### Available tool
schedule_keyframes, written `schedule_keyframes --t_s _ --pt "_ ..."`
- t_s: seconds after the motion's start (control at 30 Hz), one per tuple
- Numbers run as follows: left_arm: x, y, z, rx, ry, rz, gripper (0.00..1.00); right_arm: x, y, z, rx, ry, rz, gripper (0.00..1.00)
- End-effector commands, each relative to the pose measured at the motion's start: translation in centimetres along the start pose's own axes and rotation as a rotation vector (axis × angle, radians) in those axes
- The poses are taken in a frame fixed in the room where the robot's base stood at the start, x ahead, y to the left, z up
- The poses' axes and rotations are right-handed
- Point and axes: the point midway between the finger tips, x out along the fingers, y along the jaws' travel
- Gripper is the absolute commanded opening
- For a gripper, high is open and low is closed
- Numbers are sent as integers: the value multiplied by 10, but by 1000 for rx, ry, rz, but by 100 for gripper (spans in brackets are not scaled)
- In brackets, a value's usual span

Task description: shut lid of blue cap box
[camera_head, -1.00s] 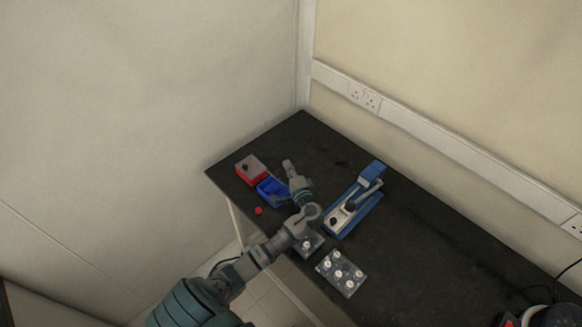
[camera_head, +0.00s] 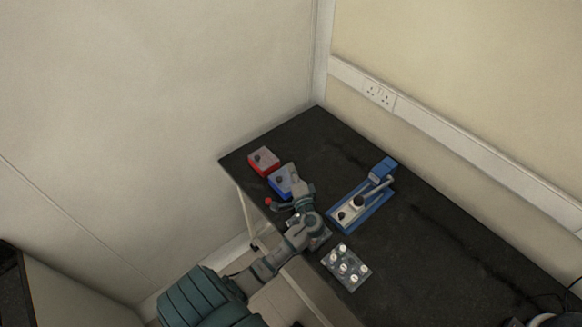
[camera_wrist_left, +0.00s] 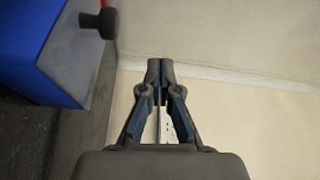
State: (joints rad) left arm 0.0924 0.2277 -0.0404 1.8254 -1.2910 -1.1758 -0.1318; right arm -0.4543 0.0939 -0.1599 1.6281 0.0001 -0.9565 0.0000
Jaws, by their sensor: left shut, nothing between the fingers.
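The blue cap box (camera_head: 278,184) stands on the dark table beside the red box. Its grey lid (camera_wrist_left: 72,48) lies down over the top in the left wrist view, with a black knob (camera_wrist_left: 104,22) on it. Part of the box is hidden by my arm in the head view. My left gripper (camera_head: 276,206) is in front of the box, near the table's edge. In the left wrist view its fingertips (camera_wrist_left: 160,66) are together and empty, to the right of the box and apart from it. My right gripper is out of view.
A red box (camera_head: 264,162) with a grey lid stands behind the blue box. A small red ball (camera_head: 268,201) shows near the table's edge. A blue lever press (camera_head: 362,203) and a plate of white caps (camera_head: 346,267) are on the right. The table's far corner is clear.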

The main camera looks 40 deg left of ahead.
Motion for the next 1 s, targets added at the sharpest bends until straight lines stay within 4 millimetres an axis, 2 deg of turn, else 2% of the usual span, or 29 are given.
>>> schedule_keyframes --t_s 0.3,0.67,0.77,1.0 --pt "6 5 7 -5 -2 8 0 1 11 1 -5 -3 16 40" --pt "4 4 6 -3 -1 6 0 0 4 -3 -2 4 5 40" --pt "-5 4 5 -2 -1 6 0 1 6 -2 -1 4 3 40" --pt "-52 6 7 -4 -1 12 0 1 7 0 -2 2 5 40"
